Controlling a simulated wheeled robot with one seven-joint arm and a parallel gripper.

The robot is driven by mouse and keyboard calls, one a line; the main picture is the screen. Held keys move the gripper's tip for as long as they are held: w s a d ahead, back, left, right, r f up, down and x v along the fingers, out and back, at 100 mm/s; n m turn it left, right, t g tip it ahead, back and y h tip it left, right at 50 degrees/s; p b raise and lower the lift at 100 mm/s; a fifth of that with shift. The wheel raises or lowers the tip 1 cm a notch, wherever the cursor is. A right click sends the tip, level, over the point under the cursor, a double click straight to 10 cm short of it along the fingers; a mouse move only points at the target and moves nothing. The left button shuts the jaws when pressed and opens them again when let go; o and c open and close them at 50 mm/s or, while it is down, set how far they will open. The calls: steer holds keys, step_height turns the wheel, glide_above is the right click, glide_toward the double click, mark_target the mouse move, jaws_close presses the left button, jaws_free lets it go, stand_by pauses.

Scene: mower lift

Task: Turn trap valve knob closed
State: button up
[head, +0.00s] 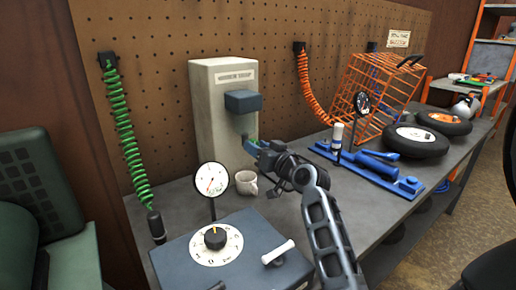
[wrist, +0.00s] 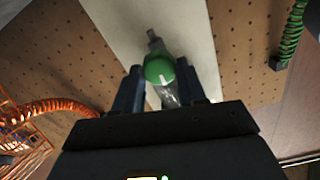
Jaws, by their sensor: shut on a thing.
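The trap valve's green knob (wrist: 158,69) sits between my gripper's two fingers in the wrist view, in front of a pale panel. A grey stem shows above it, and a clear or grey part shows below. In the head view, my gripper (head: 256,148) reaches to the front of a tall cream box (head: 210,110) with a blue-grey block (head: 243,101) on it. Only a small bit of green shows there at the fingertips. My gripper is shut on the knob. How far the knob is turned is hard to tell.
A white mug (head: 247,183) and a round gauge (head: 211,179) stand below my gripper. A blue-grey box with a black dial (head: 215,238) is in front. An orange wire basket (head: 368,98), black tires (head: 415,141) and blue tools (head: 367,167) lie right. Coiled hoses hang on the pegboard.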

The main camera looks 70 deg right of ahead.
steer(key=m+p, duration=0.4)
steer(key=m, duration=0.4)
steer(key=m+p, duration=0.3)
steer(key=m, duration=0.6)
steer(key=shift+s+d+f+p, duration=0.1)
steer(key=shift+d+p, duration=0.05)
steer(key=shift+p, duration=0.2)
steer(key=shift+m, duration=0.4)
steer(key=o, duration=1)
steer(key=shift+o, duration=0.2)
steer(key=shift+s+f, duration=0.1)
